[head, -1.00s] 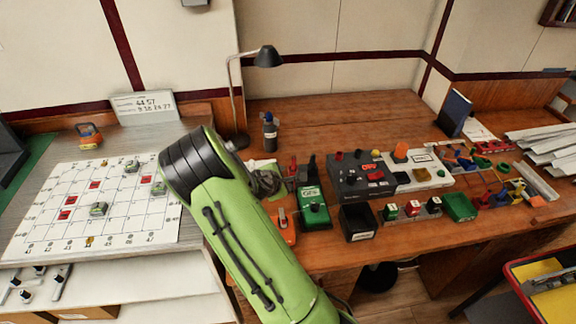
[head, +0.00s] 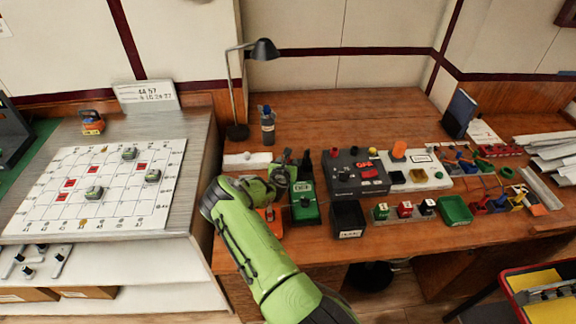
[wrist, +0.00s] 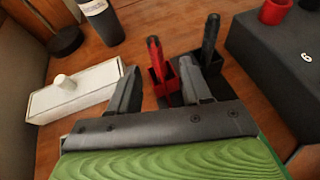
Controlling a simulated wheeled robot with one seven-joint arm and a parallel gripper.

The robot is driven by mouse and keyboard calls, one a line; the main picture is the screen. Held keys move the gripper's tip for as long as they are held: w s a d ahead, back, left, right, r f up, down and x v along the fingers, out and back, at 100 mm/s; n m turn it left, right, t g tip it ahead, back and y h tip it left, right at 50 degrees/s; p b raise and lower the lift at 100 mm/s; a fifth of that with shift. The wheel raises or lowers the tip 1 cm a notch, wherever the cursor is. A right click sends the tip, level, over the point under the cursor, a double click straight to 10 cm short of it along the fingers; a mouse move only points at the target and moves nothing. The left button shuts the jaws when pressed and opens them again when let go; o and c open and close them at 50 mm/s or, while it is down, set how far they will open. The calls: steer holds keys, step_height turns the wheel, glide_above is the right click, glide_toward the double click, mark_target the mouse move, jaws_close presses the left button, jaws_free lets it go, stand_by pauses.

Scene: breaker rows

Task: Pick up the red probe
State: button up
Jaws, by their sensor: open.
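The red probe (wrist: 154,58) stands upright in a small red holder (wrist: 165,84) in the wrist view. A black probe (wrist: 210,38) stands in a black holder just to its right. My gripper (wrist: 162,84) is open and empty, with one finger to the left of the red probe and the other to its right, in front of the black holder. Whether the fingertips reach the probe's depth I cannot tell. In the head view my gripper (head: 292,170) is above the bench behind the green meter (head: 305,205), and the red probe is not clearly visible there.
A white box with a round knob (wrist: 72,90) lies left of my gripper, with a dark bottle (wrist: 102,20) behind it. A dark grey unit (wrist: 285,62) with red sockets stands at the right. An orange item (head: 268,220) and a black bin (head: 348,218) are near the front edge.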

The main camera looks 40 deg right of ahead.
mark_target(288, 161)
steer(key=b+x, duration=0.1)
steer(key=x, duration=0.4)
steer(key=shift+w+r, duration=0.1)
steer(key=shift+w, duration=0.1)
steer(key=shift+r, duration=0.1)
jaws_close()
